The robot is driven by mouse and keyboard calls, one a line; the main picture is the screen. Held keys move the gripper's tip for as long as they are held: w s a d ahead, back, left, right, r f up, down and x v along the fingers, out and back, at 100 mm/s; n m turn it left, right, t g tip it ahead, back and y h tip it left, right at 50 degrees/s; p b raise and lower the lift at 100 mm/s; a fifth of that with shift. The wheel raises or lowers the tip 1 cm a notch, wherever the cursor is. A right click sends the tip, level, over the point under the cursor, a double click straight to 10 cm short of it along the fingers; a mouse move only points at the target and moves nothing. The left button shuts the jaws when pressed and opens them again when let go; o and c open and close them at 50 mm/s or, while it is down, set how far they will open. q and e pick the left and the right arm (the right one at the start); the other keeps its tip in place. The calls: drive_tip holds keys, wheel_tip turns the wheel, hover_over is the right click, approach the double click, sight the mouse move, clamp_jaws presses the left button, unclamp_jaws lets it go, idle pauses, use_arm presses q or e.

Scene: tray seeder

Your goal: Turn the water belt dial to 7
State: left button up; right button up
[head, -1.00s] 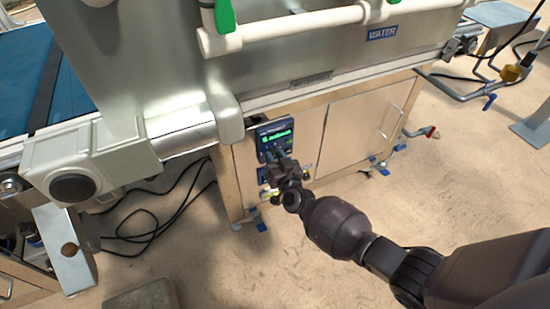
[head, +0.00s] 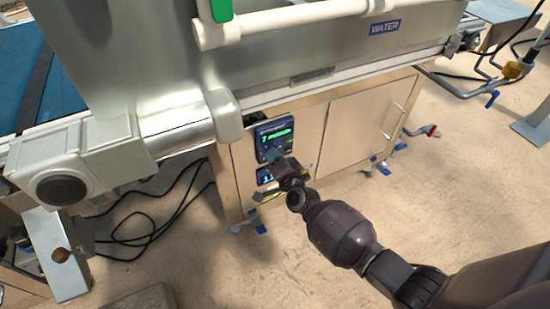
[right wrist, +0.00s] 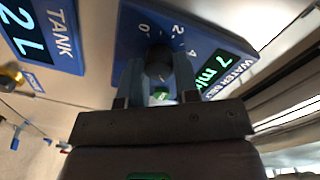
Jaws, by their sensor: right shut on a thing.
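The blue water belt panel (head: 263,132) is on the front of the wooden cabinet, with a green lit display (head: 276,138) that appears to read 7. In the right wrist view the panel (right wrist: 133,34) shows its scale marks 0, 2 and 4 and a green display (right wrist: 214,71) with a 7. My right gripper (head: 277,160) is at the panel, and in the right wrist view its fingers (right wrist: 158,78) are shut on the dark round dial (right wrist: 159,62). The fingers and palm hide part of the dial and the higher scale marks. My left gripper is not in view.
A second blue panel, the tank display (right wrist: 38,32), reads 2 L beside the dial panel. The grey machine housing (head: 150,60) overhangs the cabinet (head: 340,130). Black cables (head: 150,225) lie on the floor at left. The floor in front is mostly clear.

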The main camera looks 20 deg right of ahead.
drive_tip(key=shift+f+m, duration=0.1)
drive_tip(key=shift+m, duration=0.5)
drive_tip(key=shift+s, duration=0.1)
drive_tip(key=o, duration=0.9)
use_arm(q)
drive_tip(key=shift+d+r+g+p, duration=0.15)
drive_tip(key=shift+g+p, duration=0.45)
drive_tip(key=shift+p, duration=0.65)
use_arm(e)
drive_tip(key=shift+s+d+r, duration=0.1)
drive_tip(key=shift+s+r, duration=0.1)
drive_tip(key=shift+s, duration=2.5)
drive_tip(key=shift+s+r, duration=0.15)
drive_tip(key=shift+s, duration=2.5)
